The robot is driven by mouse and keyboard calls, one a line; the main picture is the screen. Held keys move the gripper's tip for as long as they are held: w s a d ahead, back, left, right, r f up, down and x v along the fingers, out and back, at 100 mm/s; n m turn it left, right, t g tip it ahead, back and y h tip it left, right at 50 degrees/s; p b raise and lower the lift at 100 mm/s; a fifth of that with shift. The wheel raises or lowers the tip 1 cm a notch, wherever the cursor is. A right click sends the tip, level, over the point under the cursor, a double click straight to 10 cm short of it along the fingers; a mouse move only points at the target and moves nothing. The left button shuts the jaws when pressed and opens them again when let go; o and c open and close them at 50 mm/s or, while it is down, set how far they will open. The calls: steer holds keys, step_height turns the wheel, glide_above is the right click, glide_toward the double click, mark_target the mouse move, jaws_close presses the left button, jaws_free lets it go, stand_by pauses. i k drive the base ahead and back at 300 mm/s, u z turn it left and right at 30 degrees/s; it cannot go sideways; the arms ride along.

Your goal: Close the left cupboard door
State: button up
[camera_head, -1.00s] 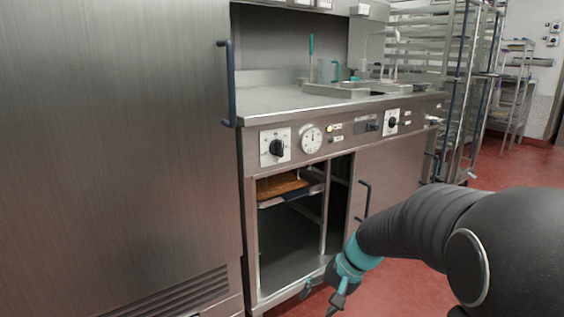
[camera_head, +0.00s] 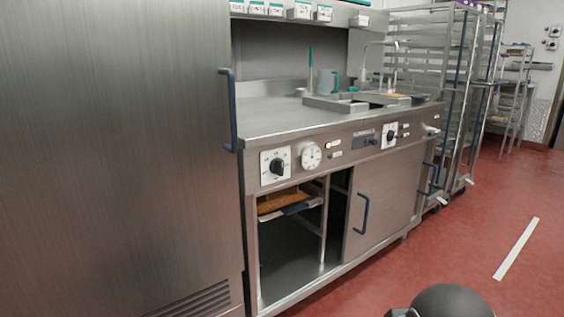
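The cupboard under the counter has an open left bay (camera_head: 290,262). Its inside shows, with a tray (camera_head: 290,202) on a rack. A steel door panel (camera_head: 388,195) covers the right part. No door covers the left bay. My gripper is out of view; only a dark part of my arm shows at the bottom edge, right of centre.
A tall steel cabinet (camera_head: 110,150) with a long blue handle (camera_head: 231,110) fills the left. The counter top (camera_head: 275,118) carries a sink area and a jug (camera_head: 328,81). Wheeled racks (camera_head: 470,100) stand at the back right. The red floor (camera_head: 455,245) in front is mostly clear.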

mark_target(382, 190)
steer(key=u, duration=0.15)
steer(key=k, duration=0.3)
steer(key=z, duration=0.7)
steer(key=i, duration=1.4)
steer(key=u, duration=0.5)
